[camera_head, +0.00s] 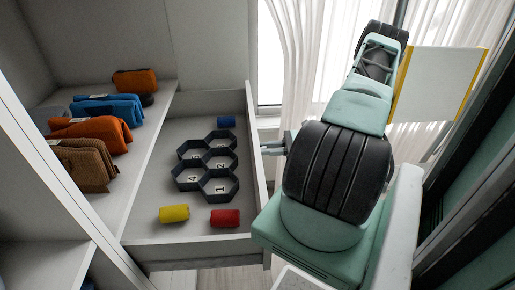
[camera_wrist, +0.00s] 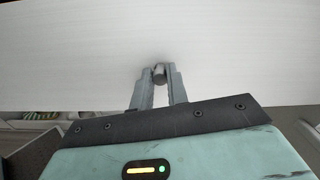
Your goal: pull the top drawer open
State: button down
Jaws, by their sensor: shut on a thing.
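The top drawer (camera_head: 255,130) stands pulled out from the white shelving, its inside in view from above. Its white front panel (camera_wrist: 80,60) fills much of the wrist view. My gripper (camera_wrist: 159,72) is shut on a small round metal handle (camera_wrist: 159,75) at the drawer front. In the head view my gripper (camera_head: 270,147) reaches the outer side of the front from the right, and the arm hides part of it. Inside the drawer lie a dark hexagonal organizer (camera_head: 208,165), a yellow roll (camera_head: 174,213), a red roll (camera_head: 225,218) and a blue roll (camera_head: 226,121).
Folded cloths, orange (camera_head: 92,132), blue (camera_head: 108,107) and brown (camera_head: 85,163), lie on the shelf left of the drawer. White curtains (camera_head: 308,60) and a yellow-edged board (camera_head: 437,85) are behind my arm. Dark framing (camera_head: 470,170) stands at the right.

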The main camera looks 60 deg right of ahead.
jog(key=shift+s+d, duration=0.15)
jog(key=shift+s, duration=0.1)
jog(key=c, duration=1.4)
grip_release()
jog(key=shift+o, duration=0.2)
notch_tip(320, 180, up, 10)
jog(key=p, duration=0.2)
